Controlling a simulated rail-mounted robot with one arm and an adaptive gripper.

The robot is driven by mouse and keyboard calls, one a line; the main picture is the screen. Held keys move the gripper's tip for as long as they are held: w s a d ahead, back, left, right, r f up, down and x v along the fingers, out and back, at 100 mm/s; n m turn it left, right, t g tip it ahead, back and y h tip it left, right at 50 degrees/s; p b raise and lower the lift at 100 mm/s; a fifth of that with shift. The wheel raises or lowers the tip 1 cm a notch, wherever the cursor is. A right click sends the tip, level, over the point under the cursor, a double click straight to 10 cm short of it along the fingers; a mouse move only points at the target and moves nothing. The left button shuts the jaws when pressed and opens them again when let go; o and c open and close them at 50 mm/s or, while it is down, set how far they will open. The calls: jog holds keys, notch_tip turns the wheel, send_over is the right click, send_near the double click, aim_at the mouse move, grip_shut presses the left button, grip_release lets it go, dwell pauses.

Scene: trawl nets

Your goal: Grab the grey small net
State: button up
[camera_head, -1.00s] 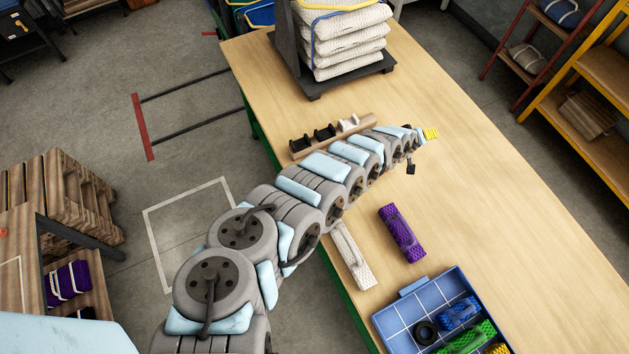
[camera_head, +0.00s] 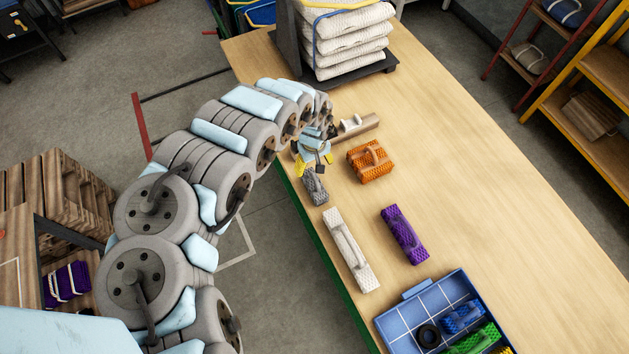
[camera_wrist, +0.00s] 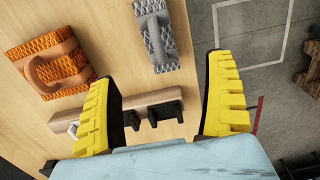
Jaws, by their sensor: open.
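The small grey net (camera_head: 314,186) lies on the wooden table near its left edge. It also shows in the wrist view (camera_wrist: 156,36) at the top, with a grey handle strip along it. My gripper (camera_head: 312,162) is just above and behind it in the head view. In the wrist view my gripper (camera_wrist: 165,105) has its two yellow ridged fingers wide apart with nothing between them at the tips. The grey net lies ahead of the fingers, apart from them, more toward the left finger.
An orange net (camera_head: 371,161) lies to the right of the grey one. A white net (camera_head: 350,250) and a purple net (camera_head: 404,234) lie nearer. A blue tray (camera_head: 398,325) holds several nets. A wooden rack (camera_head: 362,128) with hooks stands behind. The table's right side is clear.

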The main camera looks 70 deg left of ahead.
aim_at(315, 178)
jog(key=shift+w+f, duration=0.1)
jog(key=shift+f, duration=4.75)
jog(key=shift+a+f+b, duration=0.15)
jog(key=shift+f+b, duration=1)
jog(key=shift+f, duration=0.55)
jog(key=shift+a+f+b, duration=0.1)
jog(key=shift+f+b, duration=1)
jog(key=shift+f, duration=0.55)
jog(key=c, duration=1.3)
